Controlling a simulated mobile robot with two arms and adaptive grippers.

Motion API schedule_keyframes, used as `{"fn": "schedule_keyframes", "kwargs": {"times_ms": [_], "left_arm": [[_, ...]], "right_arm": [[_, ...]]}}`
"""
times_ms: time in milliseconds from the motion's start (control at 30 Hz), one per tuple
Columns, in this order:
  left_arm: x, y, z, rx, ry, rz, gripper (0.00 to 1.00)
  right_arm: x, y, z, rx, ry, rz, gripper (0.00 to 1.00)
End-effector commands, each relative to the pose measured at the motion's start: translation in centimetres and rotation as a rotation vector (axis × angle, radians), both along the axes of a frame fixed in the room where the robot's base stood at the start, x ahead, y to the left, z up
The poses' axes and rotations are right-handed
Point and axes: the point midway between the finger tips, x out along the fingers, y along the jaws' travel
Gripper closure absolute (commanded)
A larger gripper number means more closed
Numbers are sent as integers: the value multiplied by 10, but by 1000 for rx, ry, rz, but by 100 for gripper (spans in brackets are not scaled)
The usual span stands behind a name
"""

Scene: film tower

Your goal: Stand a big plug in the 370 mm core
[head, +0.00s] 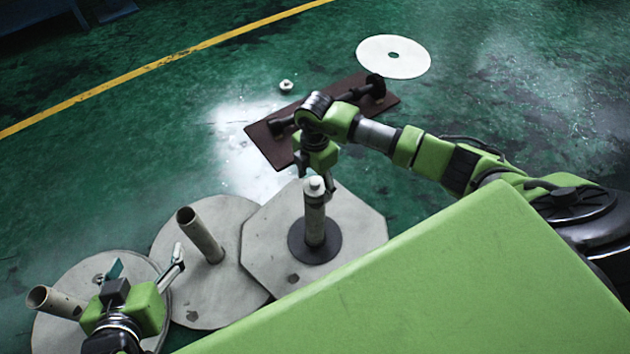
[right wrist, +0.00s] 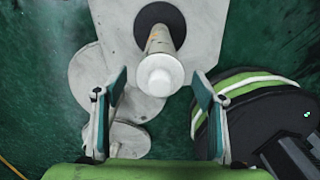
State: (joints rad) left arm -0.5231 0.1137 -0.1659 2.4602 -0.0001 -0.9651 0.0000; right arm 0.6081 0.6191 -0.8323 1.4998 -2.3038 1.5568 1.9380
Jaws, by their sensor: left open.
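A white plug (head: 316,184) stands upright in the top of a grey core (head: 315,218), seen from above in the right wrist view as a white stepped cap (right wrist: 159,76). My right gripper (head: 318,174) is open above this core. In the right wrist view its fingers (right wrist: 159,84) stand wide apart on either side of the plug, touching nothing that I can see. A second core (head: 200,236) to the left has an open top. A third core (head: 55,301) further left shows an open end. My left gripper (head: 147,263) is open and empty near it. Core lengths are not readable.
The cores stand on pale flat boards (head: 362,218), the right one on a dark disc (head: 300,254). A brown mat (head: 262,144) holds a dark bar-like tool (head: 340,100). A small white-grey piece (head: 286,86) and a white disc (head: 417,60) lie on the green floor.

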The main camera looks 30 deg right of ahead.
Motion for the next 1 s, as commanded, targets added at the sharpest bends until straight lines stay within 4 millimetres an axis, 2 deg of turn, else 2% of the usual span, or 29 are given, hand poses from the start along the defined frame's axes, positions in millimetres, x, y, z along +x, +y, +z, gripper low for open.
{"fn": "schedule_keyframes", "kwargs": {"times_ms": [167, 267, 600, 700, 833, 1000], "left_arm": [[-1, 1, -1, 2, 4, -1, 25], [-1, 1, -1, 3, 3, 0, 25], [0, 1, -1, 2, 4, 0, 25], [-1, 1, -1, 3, 4, 1, 25], [-1, 1, -1, 3, 4, 1, 25], [0, 1, -1, 3, 4, 1, 25]], "right_arm": [[1, 0, 4, 0, -2, 0, 36], [1, 0, 17, 0, -3, -1, 36], [2, 0, 88, 0, -4, 1, 36], [1, 0, 103, 1, -3, 0, 36], [1, 0, 115, -1, -1, 0, 36], [0, 0, 120, 0, 0, 0, 36]]}}
